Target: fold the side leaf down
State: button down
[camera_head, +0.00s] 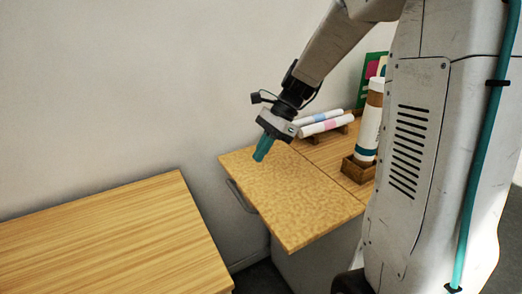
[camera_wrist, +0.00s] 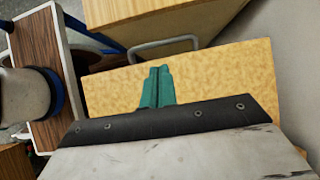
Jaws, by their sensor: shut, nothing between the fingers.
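The side leaf (camera_head: 290,200) is a pale speckled wooden panel, raised and about level with the table top (camera_head: 326,152) it joins along a seam. A grey bar handle (camera_head: 239,196) shows at its left edge. My gripper (camera_head: 260,156) is above the leaf's far left part, its teal fingers shut and empty, pointing down. In the wrist view the fingers (camera_wrist: 157,86) show in front of the leaf (camera_wrist: 225,75), with the bar handle (camera_wrist: 163,43) past its edge. I cannot tell whether the fingertips touch the leaf.
A separate wooden table (camera_head: 100,240) stands at left, with a gap before the leaf. Rolled papers (camera_head: 322,124) lie on a rack on the table top, and a tall roll (camera_head: 369,125) stands in a wooden holder (camera_head: 357,168). A wall is behind.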

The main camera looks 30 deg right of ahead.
aim_at(243, 183)
jog(key=x, duration=1)
jog(key=shift+f, duration=0.15)
